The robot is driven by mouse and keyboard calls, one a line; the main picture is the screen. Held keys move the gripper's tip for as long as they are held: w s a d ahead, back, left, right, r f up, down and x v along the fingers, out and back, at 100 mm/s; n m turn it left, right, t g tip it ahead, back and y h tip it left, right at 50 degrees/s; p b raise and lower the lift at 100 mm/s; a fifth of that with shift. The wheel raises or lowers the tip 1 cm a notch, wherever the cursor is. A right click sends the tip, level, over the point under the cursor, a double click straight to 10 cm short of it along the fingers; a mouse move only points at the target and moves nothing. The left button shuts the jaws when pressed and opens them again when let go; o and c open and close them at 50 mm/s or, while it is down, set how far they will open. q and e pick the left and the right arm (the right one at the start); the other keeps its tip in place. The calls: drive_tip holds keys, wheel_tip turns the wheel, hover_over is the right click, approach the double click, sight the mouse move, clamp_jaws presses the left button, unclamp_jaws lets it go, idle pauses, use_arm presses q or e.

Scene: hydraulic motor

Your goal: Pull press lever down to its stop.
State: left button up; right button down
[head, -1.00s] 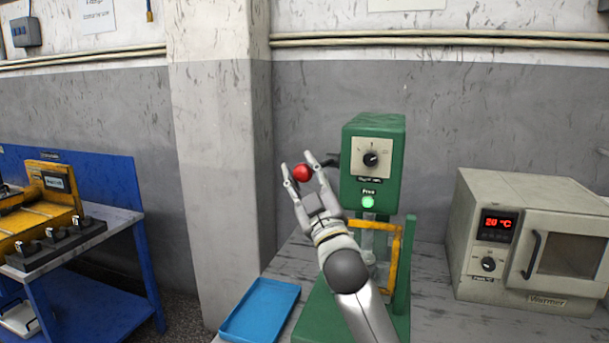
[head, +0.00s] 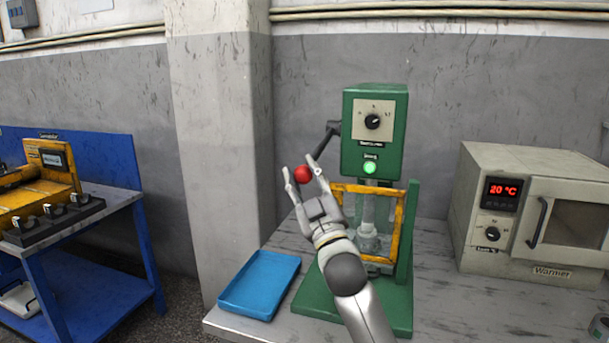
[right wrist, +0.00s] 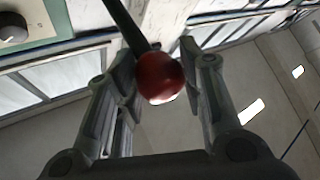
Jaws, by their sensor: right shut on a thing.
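The green press (head: 374,132) stands on the grey table, with a dial and a lit green lamp on its front. Its dark lever (head: 325,139) slants down and left from the press head and ends in a red ball knob (head: 302,175). My right gripper (head: 303,178) is shut on the red knob, one finger on each side. In the right wrist view the knob (right wrist: 160,77) sits between the two fingers, with the lever rod running up behind it. My left gripper is not in view.
A yellow-framed guard (head: 398,225) is at the press front, close to my right arm. A blue tray (head: 285,262) lies left of the press base. A beige warmer (head: 515,160) stands right. A blue workbench (head: 140,200) is at far left.

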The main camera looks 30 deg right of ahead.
drive_tip(key=shift+w+a+f, duration=0.1)
drive_tip(key=shift+w+f, duration=0.05)
drive_tip(key=shift+f, duration=0.2)
drive_tip(key=c, duration=1.2)
unclamp_jaws()
drive_tip(key=shift+o, duration=1.3)
drive_tip(key=shift+w, duration=0.2)
drive_tip(key=shift+s+r, duration=0.1)
drive_tip(key=shift+s, duration=0.05)
drive_tip(key=v, duration=1.2)
drive_tip(key=shift+r, duration=0.1)
